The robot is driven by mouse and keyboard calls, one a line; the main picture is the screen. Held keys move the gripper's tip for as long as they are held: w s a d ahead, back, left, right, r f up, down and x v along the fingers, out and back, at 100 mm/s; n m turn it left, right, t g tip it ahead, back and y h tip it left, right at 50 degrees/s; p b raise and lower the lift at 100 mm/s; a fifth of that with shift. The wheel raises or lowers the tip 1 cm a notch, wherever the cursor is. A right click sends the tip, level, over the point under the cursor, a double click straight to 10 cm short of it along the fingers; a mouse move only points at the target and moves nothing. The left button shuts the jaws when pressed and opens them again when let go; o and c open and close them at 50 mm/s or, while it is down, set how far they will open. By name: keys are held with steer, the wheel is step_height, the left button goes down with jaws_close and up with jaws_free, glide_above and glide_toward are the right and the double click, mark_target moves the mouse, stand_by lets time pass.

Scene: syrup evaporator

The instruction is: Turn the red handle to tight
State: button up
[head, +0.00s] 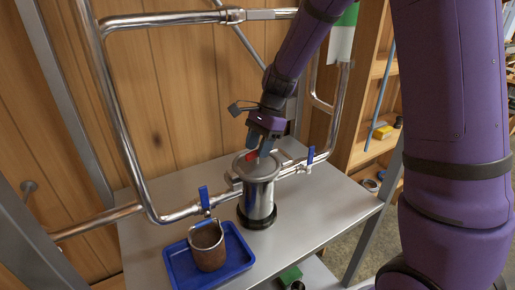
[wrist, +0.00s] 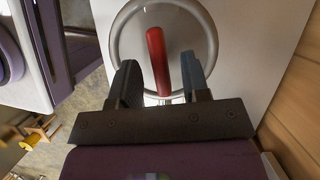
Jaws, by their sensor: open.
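The red handle (head: 253,156) sits on top of a steel canister (head: 260,200), partly hidden by my gripper in the head view. In the wrist view the red handle (wrist: 157,60) runs up and down across the round steel lid (wrist: 125,40). My gripper (wrist: 158,78) is open, with one finger on each side of the handle's near part. A gap shows between the handle and each finger. In the head view my gripper (head: 262,145) is right above the canister, pointing down.
Steel pipes with blue-handled valves (head: 205,198) run on both sides of the canister. A blue tray (head: 178,265) with a brown-filled cup (head: 208,247) stands at front left. The metal table (head: 330,205) is clear at right. Wooden shelves (head: 375,150) stand behind.

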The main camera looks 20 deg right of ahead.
steer(key=v, duration=1)
steer(key=s+d+r+n+t+h, duration=0.1)
steer(key=s+r+n+t, duration=0.1)
steer(key=s, duration=0.7)
steer(key=s+d+r+n+t+h, duration=0.2)
steer(key=s+r+n, duration=0.2)
steer(key=s+n, duration=0.3)
steer(key=s+d+r+n+t+h, duration=0.1)
steer(key=s+n, duration=0.4)
steer(key=s, duration=0.6)
step_height(320, 180, up, 2)
steer(key=shift+d+r+t, duration=0.2)
steer(key=shift+d+t, duration=0.45)
steer(key=shift+t, duration=0.25)
